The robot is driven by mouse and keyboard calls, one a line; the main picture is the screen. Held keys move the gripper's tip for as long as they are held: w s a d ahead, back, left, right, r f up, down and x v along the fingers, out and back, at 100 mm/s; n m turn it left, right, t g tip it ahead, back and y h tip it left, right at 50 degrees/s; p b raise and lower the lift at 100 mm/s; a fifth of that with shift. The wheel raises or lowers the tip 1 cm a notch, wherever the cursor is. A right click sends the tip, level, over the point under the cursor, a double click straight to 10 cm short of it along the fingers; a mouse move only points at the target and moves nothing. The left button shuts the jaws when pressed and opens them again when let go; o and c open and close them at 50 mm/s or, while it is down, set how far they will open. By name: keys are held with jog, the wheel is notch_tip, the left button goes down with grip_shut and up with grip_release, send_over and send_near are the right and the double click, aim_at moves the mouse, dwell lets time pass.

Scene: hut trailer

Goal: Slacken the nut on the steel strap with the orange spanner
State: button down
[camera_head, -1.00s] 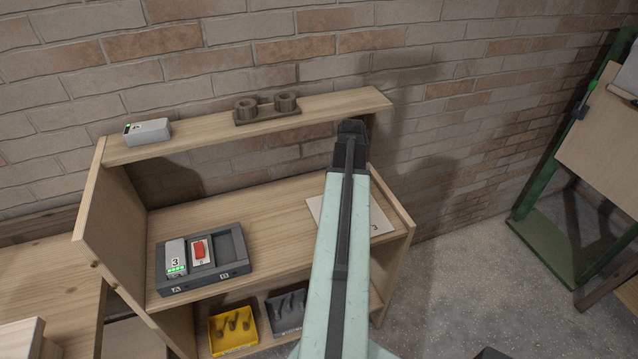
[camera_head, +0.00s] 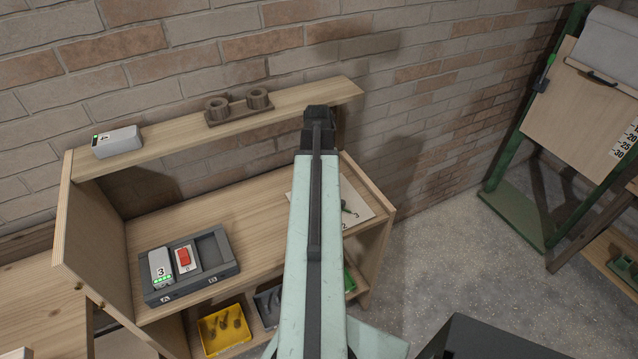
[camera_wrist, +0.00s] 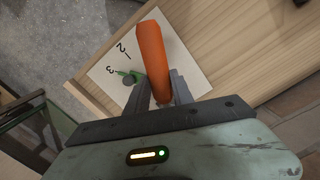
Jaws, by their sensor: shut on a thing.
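My gripper (camera_wrist: 163,98) is shut on an orange handle, which appears to be the orange spanner (camera_wrist: 153,60). The handle stands up from between the fingers in the wrist view, and its other end is hidden. In the head view my gripper (camera_head: 318,118) is the dark end of my arm, over the wooden shelf unit near its upper board. The spanner cannot be made out there. I cannot make out the steel strap or its nut in either view.
A white numbered card (camera_head: 372,207) lies on the shelf unit's worktop; a green-and-grey item (camera_wrist: 130,77) is on it. A dark tray (camera_head: 222,272) and yellow bin (camera_head: 213,345) are left of my arm. A green-framed stand (camera_head: 520,222) is far right, with open floor between.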

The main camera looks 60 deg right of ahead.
notch_tip(320, 180, down, 4)
jog(key=b, duration=0.4)
jog(key=shift+f, duration=0.25)
jog(key=shift+w+a+r+m, duration=0.1)
jog(key=shift+w+r+m, duration=0.05)
jog(key=shift+w+m, duration=0.15)
jog(key=w+m, duration=0.8)
jog(key=shift+w+a+m+t, duration=0.3)
jog(key=shift+a+t, duration=0.05)
jog(key=shift+t, duration=0.05)
jog(key=shift+s+f+b, duration=0.1)
jog(key=shift+f+b, duration=0.2)
jog(key=shift+b, duration=0.1)
jog(key=shift+f, duration=0.15)
jog(key=shift+a+f+b, duration=0.1)
jog(key=shift+f+b, duration=0.9)
jog(key=shift+b, duration=0.2)
